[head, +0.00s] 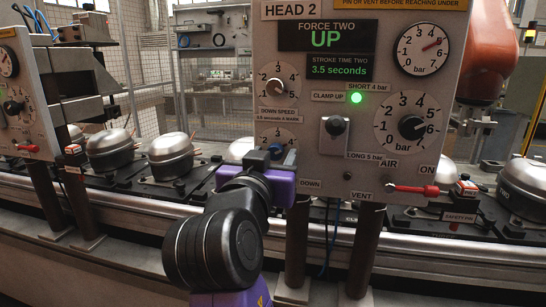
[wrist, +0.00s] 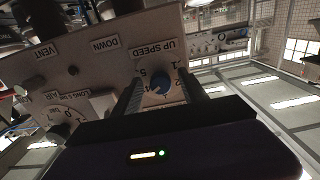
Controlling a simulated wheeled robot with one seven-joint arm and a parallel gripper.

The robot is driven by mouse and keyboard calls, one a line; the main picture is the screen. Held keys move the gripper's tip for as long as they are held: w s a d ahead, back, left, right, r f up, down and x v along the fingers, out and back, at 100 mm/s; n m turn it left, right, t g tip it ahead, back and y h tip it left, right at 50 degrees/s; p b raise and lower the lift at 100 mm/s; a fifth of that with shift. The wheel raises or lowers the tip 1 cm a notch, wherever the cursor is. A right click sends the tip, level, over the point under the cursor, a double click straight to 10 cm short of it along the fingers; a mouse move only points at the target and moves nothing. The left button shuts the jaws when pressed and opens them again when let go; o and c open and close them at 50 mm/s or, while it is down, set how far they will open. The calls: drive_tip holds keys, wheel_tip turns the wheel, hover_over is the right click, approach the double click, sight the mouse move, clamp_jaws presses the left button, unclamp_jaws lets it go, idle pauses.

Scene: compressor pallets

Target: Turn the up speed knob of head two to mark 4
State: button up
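The up speed knob (wrist: 158,84) is blue and sits on the panel of head two under an "UP SPEED" label, seen tilted in the wrist view. Numbers of its scale show around it, but where its pointer stands is too small to tell. My gripper (wrist: 162,87) is open, with one dark finger on each side of the knob and some gap visible beside it. In the head view my gripper (head: 276,160) is at the panel's lower left and covers most of the up speed dial.
The down speed knob (head: 265,107) is just above my gripper. The clamp lever (head: 337,125), air knob (head: 411,127) and red vent handle (head: 412,189) are to the right. A green lamp (head: 356,98) is lit. Compressors (head: 171,156) stand on the conveyor behind.

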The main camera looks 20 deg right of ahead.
drive_tip(key=shift+r, duration=0.1)
drive_tip(key=v, duration=0.7)
drive_tip(key=shift+s+a, duration=0.25)
drive_tip(key=shift+s, duration=0.05)
